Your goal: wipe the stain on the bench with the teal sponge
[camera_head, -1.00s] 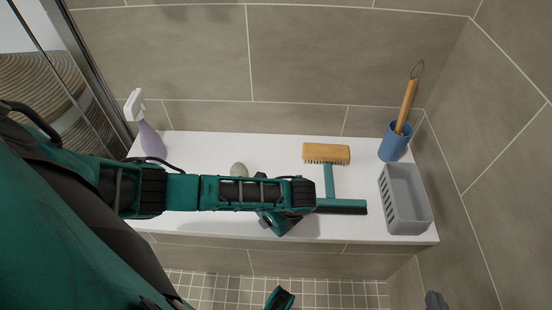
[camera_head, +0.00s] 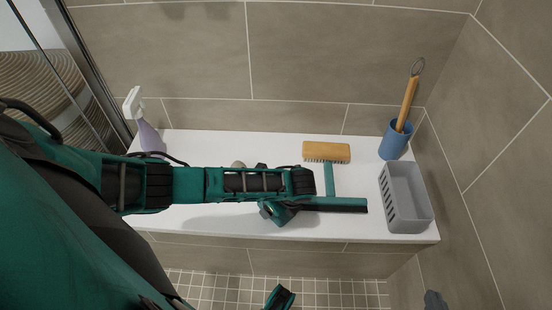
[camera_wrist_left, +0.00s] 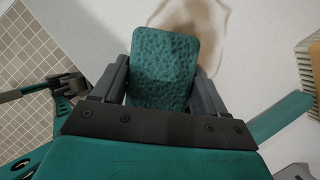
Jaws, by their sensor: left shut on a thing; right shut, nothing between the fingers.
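The teal sponge (camera_wrist_left: 163,60) is held between the two dark fingers of my left gripper (camera_wrist_left: 163,80) in the left wrist view. The bench (camera_head: 225,146) is white. The stain (camera_wrist_left: 213,28) is a faint brown patch on it, partly hidden behind the sponge. I cannot tell whether the sponge touches the bench. In the head view my left arm covers the stain and the sponge. My right gripper (camera_head: 280,297) is shut and empty, low in front of the bench, at the bottom edge of the head view.
A teal squeegee (camera_head: 335,201) and a wooden brush (camera_head: 326,152) lie right of my left gripper. A grey basket (camera_head: 408,198) and a blue cup (camera_head: 394,141) holding a wooden-handled tool stand at the right end. A spray bottle (camera_head: 150,138) stands left. A stone (camera_head: 238,164) is partly hidden.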

